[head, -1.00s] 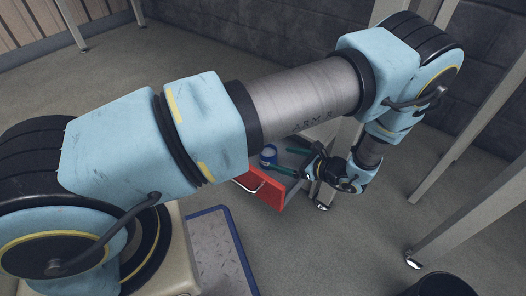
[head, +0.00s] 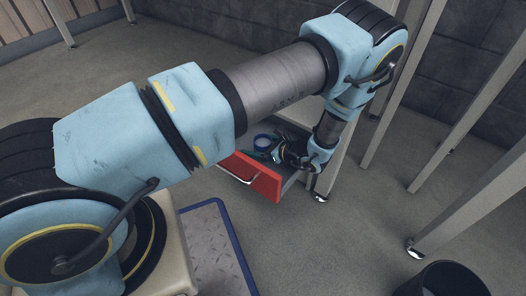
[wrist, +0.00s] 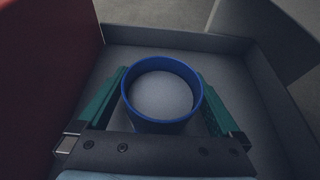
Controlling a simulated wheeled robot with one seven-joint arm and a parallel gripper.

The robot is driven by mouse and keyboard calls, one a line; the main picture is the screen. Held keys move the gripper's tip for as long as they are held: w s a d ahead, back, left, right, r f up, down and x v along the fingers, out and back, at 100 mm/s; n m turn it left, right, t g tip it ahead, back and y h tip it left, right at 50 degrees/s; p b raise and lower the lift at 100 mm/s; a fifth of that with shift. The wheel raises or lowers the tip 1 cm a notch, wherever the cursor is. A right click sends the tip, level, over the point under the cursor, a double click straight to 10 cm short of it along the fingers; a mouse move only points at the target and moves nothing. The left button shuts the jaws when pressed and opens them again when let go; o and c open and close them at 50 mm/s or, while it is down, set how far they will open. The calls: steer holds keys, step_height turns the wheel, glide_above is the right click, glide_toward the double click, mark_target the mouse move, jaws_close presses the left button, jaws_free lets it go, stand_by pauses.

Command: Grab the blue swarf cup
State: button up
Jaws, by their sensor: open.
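The blue swarf cup (wrist: 161,124) stands upright inside an open drawer, and its round rim and pale inside show in the wrist view. It also shows small in the head view (head: 262,141). My gripper (wrist: 162,88) is open, with one green finger on each side of the cup. I cannot tell whether either finger touches the cup. In the head view my gripper (head: 266,150) is down in the drawer at the cup, partly hidden by my own wrist.
The drawer has a red front (head: 250,177) with a metal handle and grey walls (wrist: 180,38) close around my gripper. Table legs stand to the right, and a dark bin (head: 442,280) is at the lower right. A blue-edged floor plate (head: 215,240) lies nearer.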

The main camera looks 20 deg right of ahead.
steer(key=shift+r, duration=0.1)
steer(key=c, duration=1.5)
